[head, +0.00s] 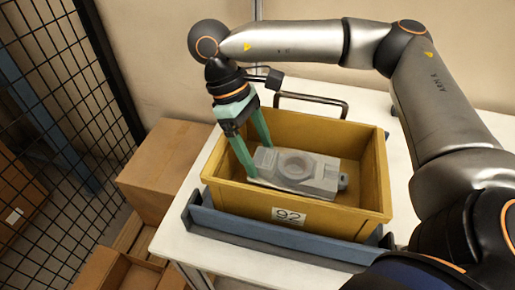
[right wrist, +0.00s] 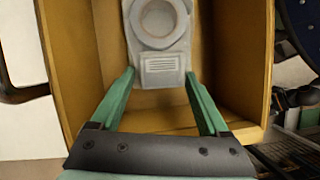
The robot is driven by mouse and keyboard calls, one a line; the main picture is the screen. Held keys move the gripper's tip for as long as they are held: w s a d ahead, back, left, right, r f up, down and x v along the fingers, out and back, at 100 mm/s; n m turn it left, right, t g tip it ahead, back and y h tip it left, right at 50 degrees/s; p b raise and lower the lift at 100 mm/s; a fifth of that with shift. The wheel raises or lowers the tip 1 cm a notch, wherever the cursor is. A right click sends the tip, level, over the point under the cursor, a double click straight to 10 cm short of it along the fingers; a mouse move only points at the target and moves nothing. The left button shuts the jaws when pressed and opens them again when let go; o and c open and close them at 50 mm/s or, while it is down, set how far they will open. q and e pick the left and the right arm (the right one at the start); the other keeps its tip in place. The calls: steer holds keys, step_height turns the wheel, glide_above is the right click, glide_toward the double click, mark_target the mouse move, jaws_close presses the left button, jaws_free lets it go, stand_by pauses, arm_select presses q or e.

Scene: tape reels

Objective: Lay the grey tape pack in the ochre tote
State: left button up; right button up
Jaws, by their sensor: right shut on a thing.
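The ochre tote (head: 300,212) stands on the table with a label reading 92 on its front. The grey tape pack (head: 313,177), a flat block with a round ring on top, is inside the tote walls. My right gripper (head: 260,162) reaches down into the tote and is shut on the left end of the pack. I cannot tell whether the pack touches the tote floor. My left gripper is not in view.
The tote sits in a blue tray (head: 270,230) on a white table (head: 172,240). A dark bar handle (head: 312,98) stands behind the tote. Cardboard boxes (head: 165,165) and a black mesh fence (head: 60,90) are at the left.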

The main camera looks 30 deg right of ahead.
steer(key=shift+f, duration=0.35)
steer(key=shift+f+b, duration=0.1)
steer(key=shift+b, duration=0.2)
steer(key=o, duration=1.4)
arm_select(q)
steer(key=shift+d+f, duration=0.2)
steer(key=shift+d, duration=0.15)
arm_select(e)
steer(key=shift+r+p, duration=0.3)
steer(key=shift+r, duration=0.1)
arm_select(q)
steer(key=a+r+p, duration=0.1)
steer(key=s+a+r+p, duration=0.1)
steer(key=p, duration=0.1)
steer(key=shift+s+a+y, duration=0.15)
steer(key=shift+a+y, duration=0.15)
arm_select(e)
steer(key=v, duration=1.2)
steer(key=shift+r, duration=0.25)
